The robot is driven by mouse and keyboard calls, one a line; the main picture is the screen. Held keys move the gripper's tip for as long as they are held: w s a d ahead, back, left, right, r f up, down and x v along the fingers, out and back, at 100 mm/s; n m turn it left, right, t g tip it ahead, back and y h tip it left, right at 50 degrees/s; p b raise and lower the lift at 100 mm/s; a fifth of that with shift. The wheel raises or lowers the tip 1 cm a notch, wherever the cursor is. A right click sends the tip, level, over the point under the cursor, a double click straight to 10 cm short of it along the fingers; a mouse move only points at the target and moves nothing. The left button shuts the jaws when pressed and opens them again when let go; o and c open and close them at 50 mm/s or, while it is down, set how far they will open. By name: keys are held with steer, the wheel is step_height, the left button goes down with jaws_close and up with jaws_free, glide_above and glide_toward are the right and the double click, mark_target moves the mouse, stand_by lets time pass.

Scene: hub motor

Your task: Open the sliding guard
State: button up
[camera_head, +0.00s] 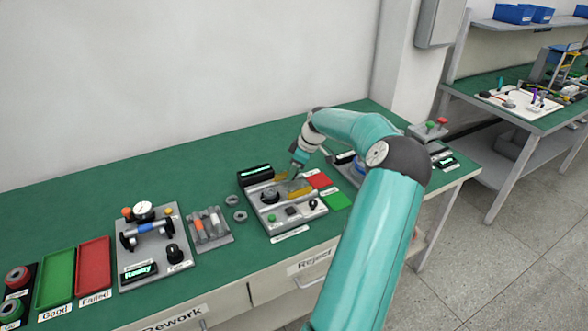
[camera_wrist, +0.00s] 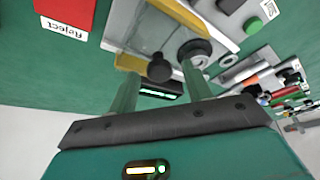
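The grey fixture (camera_head: 283,222) stands in the middle of the green bench and bears the sliding guard, which shows yellow-edged parts (camera_head: 300,190). In the wrist view a yellow guard edge (camera_wrist: 128,62) and a dark round knob (camera_wrist: 160,70) lie ahead of my fingers. My gripper (camera_head: 293,174) is over the back of the fixture, close to the yellow parts. In the wrist view my gripper (camera_wrist: 161,69) has its two fingers apart, with the knob appearing between them. I cannot tell whether either finger touches it. The guard's clear panel is hard to make out.
A dark display (camera_head: 255,175) stands at the fixture's back left. A red pad (camera_head: 319,180) and a green pad (camera_head: 337,201) lie to its right. Loose rings (camera_head: 239,216) and a grey tray (camera_head: 208,229) are on the left. Bare bench lies behind.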

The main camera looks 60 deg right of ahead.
steer(key=shift+r, duration=0.1)
steer(key=v, duration=1.3)
steer(key=shift+s+r, duration=0.15)
steer(key=shift+r, duration=0.15)
steer(key=w+a+r+g+h, duration=0.15)
steer(key=w+a, duration=0.25)
steer(key=a, duration=0.6)
steer(key=w+a+r, duration=0.2)
steer(key=w+a, duration=0.3)
steer(key=a, duration=0.5)
steer(key=w+a+r+g+h, duration=0.15)
steer(key=w+a, duration=0.25)
steer(key=a, duration=0.7)
steer(key=s+a+r+t, duration=0.1)
steer(key=s+a, duration=0.1)
steer(key=a, duration=0.5)
steer(key=s+a+r, duration=0.2)
steer(key=s+a, duration=0.1)
steer(key=a, duration=0.4)
steer(key=s+a+f+m+t+y, duration=0.1)
steer(key=s+a+f+m+t, duration=0.1)
steer(key=s+a, duration=1)
steer(key=shift+a+f+m+t+y, duration=0.4)
steer(key=shift+a+f+t, duration=0.1)
steer(key=shift+f+t, duration=0.1)
